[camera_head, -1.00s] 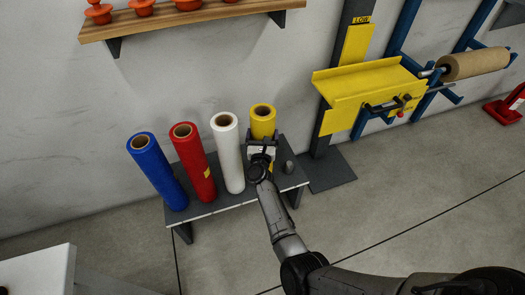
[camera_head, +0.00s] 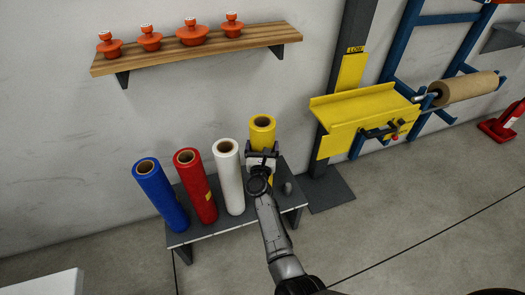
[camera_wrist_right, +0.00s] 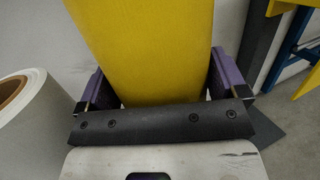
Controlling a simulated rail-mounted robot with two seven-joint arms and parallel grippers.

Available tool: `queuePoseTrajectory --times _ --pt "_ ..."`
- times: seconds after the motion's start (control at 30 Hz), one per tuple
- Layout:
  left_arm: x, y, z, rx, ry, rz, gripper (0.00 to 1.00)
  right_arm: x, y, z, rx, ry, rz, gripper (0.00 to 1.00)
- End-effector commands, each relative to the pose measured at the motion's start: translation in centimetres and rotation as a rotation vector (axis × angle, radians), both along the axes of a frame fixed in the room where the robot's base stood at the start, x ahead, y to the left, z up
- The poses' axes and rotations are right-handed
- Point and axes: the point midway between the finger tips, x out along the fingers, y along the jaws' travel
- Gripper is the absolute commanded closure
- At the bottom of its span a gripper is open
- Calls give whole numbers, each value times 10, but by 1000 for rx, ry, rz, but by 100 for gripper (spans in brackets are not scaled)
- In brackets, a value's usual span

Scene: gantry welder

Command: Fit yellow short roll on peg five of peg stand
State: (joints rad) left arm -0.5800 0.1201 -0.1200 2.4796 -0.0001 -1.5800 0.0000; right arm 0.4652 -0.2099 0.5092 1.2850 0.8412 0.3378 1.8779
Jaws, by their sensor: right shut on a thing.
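The yellow short roll (camera_head: 262,125) is upright near the right end of the peg stand, in line with a row of other rolls. My right gripper (camera_head: 262,157) is shut around its side. In the right wrist view the yellow roll (camera_wrist_right: 150,50) fills the space between the purple-lined fingers of my right gripper (camera_wrist_right: 157,85). The roll's lower end is hidden behind the gripper and arm. The dark peg stand (camera_head: 215,229) is low against the wall. A bare grey peg (camera_head: 287,187) shows at its right end. My left gripper is not in view.
A blue roll (camera_head: 161,195), a red roll (camera_head: 196,185) and a white roll (camera_head: 229,178) stand left of the yellow one. A wooden shelf (camera_head: 200,47) with orange pieces hangs above. A yellow bracket (camera_head: 360,110) on a dark post is to the right.

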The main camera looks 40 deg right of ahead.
Motion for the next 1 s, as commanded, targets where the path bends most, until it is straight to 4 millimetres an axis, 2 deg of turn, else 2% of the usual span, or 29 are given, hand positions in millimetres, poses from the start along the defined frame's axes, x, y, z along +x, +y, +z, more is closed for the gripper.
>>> queuePoseTrajectory --times 0.03,0.4,1.0 --pt "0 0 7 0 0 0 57 1 -1 16 -5 -11 -3 82" --pt "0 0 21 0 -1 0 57 1 -1 40 -5 -9 -3 82" --pt "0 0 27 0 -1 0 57 0 -1 44 -6 -8 -2 82"
